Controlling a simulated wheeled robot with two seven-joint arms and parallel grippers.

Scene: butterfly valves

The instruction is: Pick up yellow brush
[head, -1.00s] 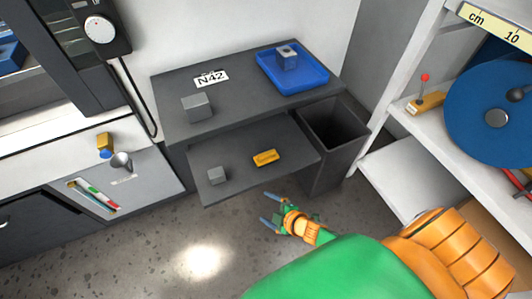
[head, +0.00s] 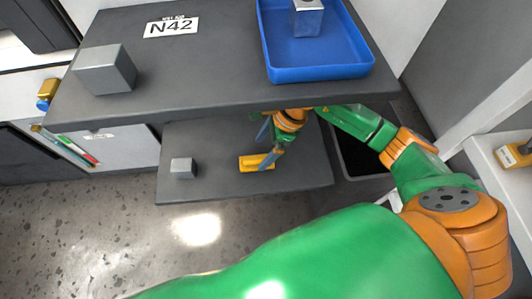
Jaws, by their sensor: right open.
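The yellow brush (head: 250,164) is a small yellow block lying flat on the lower grey shelf (head: 215,185). My right gripper (head: 262,155) reaches in under the upper shelf from the right. Its blue-grey fingers are apart at the right end of the brush, and one finger overlaps that end in the picture. I cannot tell whether it touches. My left gripper is not in view.
A grey cube (head: 183,168) stands left of the brush on the lower shelf. The upper shelf (head: 200,70) overhangs the gripper and bears a larger grey cube (head: 105,70) and a blue tray (head: 320,72). A dark bin (head: 365,160) stands right.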

